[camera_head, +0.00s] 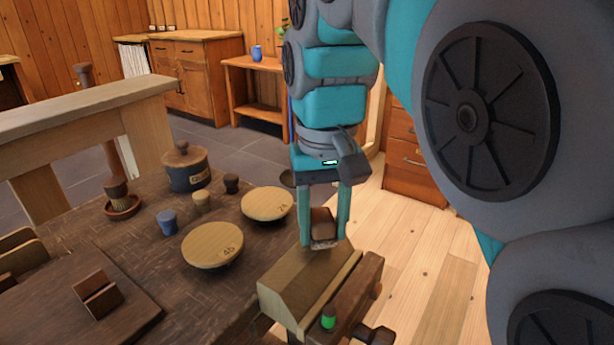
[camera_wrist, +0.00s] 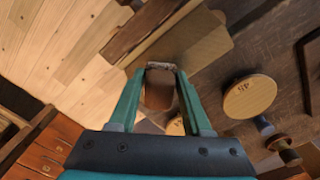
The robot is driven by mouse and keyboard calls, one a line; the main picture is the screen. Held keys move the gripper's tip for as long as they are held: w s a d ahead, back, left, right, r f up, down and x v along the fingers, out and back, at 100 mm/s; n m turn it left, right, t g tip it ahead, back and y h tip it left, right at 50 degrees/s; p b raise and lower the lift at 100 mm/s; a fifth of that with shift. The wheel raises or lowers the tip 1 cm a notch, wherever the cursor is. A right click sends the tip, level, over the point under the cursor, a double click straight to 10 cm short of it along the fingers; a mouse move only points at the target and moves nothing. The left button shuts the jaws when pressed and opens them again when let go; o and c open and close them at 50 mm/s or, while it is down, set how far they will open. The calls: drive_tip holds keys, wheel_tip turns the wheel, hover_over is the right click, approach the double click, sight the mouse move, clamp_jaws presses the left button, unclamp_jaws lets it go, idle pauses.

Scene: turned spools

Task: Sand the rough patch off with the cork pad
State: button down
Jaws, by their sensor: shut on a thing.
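My gripper (camera_head: 322,238) points down and is shut on a brown block, the cork pad (camera_head: 321,222). The pad also shows between the fingers in the wrist view (camera_wrist: 159,92). A pale, speckled strip shows at the pad's lower edge; I cannot tell whether it is the pad's face or the rough patch. Below stands a wooden workpiece (camera_head: 290,283) with a sloped face, in a dark wooden vise (camera_head: 348,300) at the table's corner. The pad is at the workpiece's far upper end; I cannot tell whether they touch. No rough patch shows clearly elsewhere on the wood.
Two round, marked wooden discs (camera_head: 213,245) (camera_head: 267,205) stand left of my gripper. A slotted block (camera_head: 97,295) lies at front left. A green button (camera_head: 328,318) tops the vise.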

sight(307, 268)
drive_tip(key=shift+f, duration=0.6)
drive_tip(key=shift+s+a+b, duration=0.25)
drive_tip(key=shift+s+a, duration=0.35)
drive_tip(key=shift+s, duration=0.2)
drive_tip(key=shift+s+a+b, duration=0.2)
drive_tip(key=shift+s+a, duration=0.4)
drive_tip(key=shift+s, duration=0.2)
drive_tip(key=shift+f, duration=0.1)
drive_tip(key=shift+w+d+f, duration=0.15)
drive_tip(key=shift+w+d, duration=0.5)
drive_tip(key=shift+w, duration=0.15)
drive_tip(key=shift+w+d+f, duration=0.1)
drive_tip(key=shift+w+d, duration=0.5)
drive_tip(key=shift+w, duration=0.15)
drive_tip(key=shift+r+p, duration=1.7)
drive_tip(key=shift+r, duration=1.5)
